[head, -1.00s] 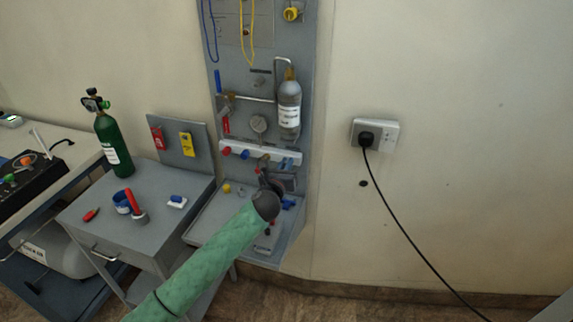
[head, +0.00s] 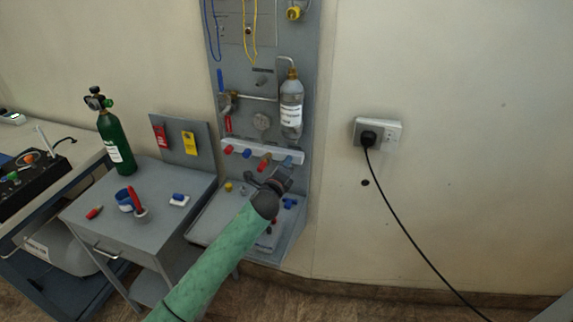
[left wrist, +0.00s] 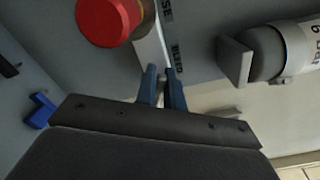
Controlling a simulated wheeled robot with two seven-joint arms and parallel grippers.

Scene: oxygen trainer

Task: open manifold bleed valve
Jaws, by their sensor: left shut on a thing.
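My left gripper (head: 284,173) is just below that end. In the left wrist view its two blue fingers (left wrist: 162,78) are close together beside the "BLEED" lettering, shut on what seems to be the bleed valve's handle, mostly hidden between them. A round red knob (left wrist: 105,18) is to their upper left. My right gripper is not in view.
A grey bottle (head: 291,104) hangs above the manifold. A grey tray (head: 206,228) with small fittings lies below it. A wall socket (head: 391,132) with a black cable is on the right.

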